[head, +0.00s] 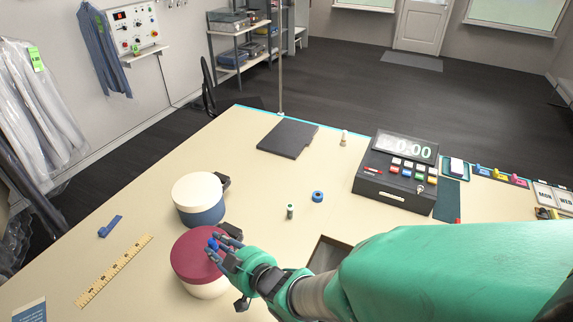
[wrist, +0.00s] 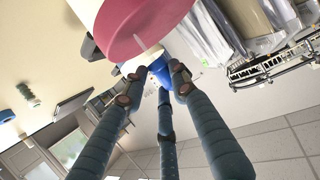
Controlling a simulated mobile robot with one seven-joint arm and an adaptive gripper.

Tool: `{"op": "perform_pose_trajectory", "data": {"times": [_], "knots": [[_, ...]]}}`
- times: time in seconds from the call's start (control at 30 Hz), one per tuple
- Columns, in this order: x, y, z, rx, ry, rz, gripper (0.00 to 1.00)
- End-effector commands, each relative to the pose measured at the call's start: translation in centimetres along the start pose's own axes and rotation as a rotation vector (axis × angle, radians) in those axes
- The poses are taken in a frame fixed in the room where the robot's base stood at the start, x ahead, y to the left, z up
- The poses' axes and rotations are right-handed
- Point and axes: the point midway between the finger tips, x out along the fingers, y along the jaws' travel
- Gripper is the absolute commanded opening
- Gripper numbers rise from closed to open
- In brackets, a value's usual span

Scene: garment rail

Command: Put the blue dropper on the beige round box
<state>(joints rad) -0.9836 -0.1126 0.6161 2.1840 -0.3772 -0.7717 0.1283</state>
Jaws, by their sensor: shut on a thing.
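My gripper (head: 219,249) is shut on the small bright blue dropper (head: 212,243), over the maroon lid of a round box (head: 192,257) with a beige body. Whether the dropper touches the lid cannot be told. A second round box (head: 199,194) with a beige-white lid and blue body stands just behind it; its lid is bare. In the wrist view, the dropper (wrist: 159,74) sits between the tips of my three fingers, close to the maroon-lidded box (wrist: 132,28). The fingers hide part of the dropper.
A yellow ruler (head: 114,271) and a blue strip (head: 110,226) lie left on the table. A small green-and-white bottle (head: 290,211), a blue ring (head: 317,196), a dark flat slab (head: 287,138) and a cash register (head: 396,169) are to the right. Small dark objects adjoin both boxes.

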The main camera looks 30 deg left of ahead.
Motion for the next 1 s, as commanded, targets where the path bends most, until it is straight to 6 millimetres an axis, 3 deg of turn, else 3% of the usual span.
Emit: {"op": "perform_pose_trajectory", "data": {"times": [0.07,0.1,0.2,0.7,1.0], "knots": [[0.1,0.0,0.3,0.000,0.000,0.000,0.14],[0.1,0.0,0.3,0.000,0.000,0.000,0.29],[0.1,0.0,0.2,0.000,0.000,0.000,0.46],[-0.1,0.0,-0.2,0.000,0.000,0.000,0.46],[-2.7,0.1,-0.1,0.000,0.000,0.002,0.46]]}}
